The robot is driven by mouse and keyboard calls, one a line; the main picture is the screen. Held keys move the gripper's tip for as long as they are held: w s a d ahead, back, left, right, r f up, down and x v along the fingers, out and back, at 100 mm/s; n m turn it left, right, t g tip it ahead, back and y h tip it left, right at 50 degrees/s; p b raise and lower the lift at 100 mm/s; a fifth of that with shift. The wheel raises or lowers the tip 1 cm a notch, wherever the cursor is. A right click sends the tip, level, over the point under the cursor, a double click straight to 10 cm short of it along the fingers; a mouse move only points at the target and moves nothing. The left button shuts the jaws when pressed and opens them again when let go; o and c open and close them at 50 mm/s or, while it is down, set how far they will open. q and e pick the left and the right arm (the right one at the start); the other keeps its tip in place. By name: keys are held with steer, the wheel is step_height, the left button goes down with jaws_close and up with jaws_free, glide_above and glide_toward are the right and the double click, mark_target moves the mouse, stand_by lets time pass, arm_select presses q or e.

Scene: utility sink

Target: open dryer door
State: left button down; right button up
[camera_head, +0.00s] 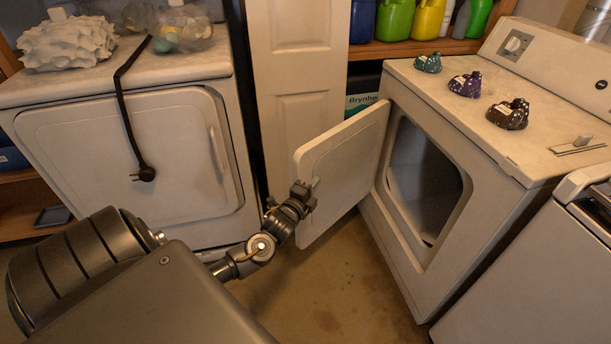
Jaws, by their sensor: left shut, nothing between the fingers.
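The dryer (400,240) is the white machine right of centre. Its door (343,160) stands swung open to the left, and the dark drum opening (425,180) shows behind it. My left gripper (311,186) is shut and empty, in front of the inner face of the door near its lower left part. I cannot tell whether it touches the door. My right gripper is not in view.
Another white machine (130,160) with a closed door and a hanging black cord (128,110) stands at left. Small dark lumpy items (507,114) sit on the dryer top. A further machine (540,270) stands at right. Bare floor (325,290) lies before the dryer.

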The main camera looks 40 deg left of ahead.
mark_target(308, 174)
arm_select(q)
steer(key=a, duration=0.1)
steer(key=w+a, duration=0.2)
steer(key=a, duration=0.1)
steer(key=shift+a, duration=0.1)
stand_by(0.3)
